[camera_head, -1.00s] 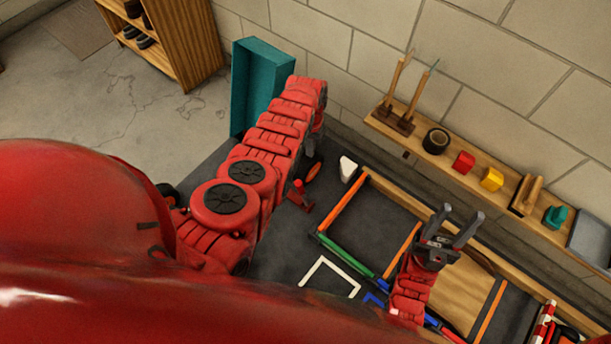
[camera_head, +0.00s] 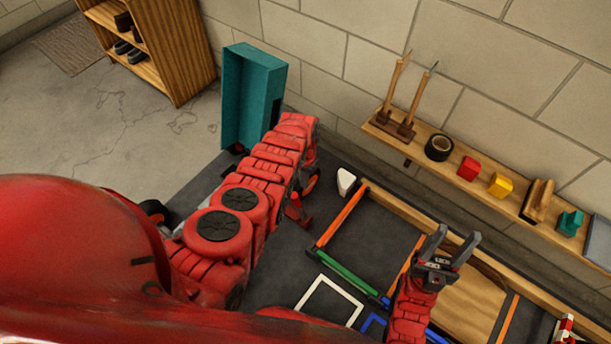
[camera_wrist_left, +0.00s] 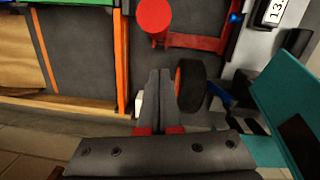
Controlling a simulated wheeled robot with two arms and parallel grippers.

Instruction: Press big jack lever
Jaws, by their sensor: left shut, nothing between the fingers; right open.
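A red, jack-like part (camera_head: 297,208) stands on the dark surface just right of my left arm in the head view. In the left wrist view a red round pad (camera_wrist_left: 154,15) and a red bar (camera_wrist_left: 196,41) show at the top; I cannot tell which piece is the big jack lever. My left gripper (camera_wrist_left: 160,74) is shut and empty, its fingertips below the red pad and left of a black wheel with a red hub (camera_wrist_left: 190,85). My left arm hides this gripper in the head view. My right gripper (camera_head: 449,238) is open and empty over the board at right.
A teal box-like piece (camera_head: 252,98) stands behind my left arm and shows close by in the wrist view (camera_wrist_left: 290,100). Orange, green and white frames lie on the dark surface. A wall shelf (camera_head: 455,175) holds tools and coloured blocks.

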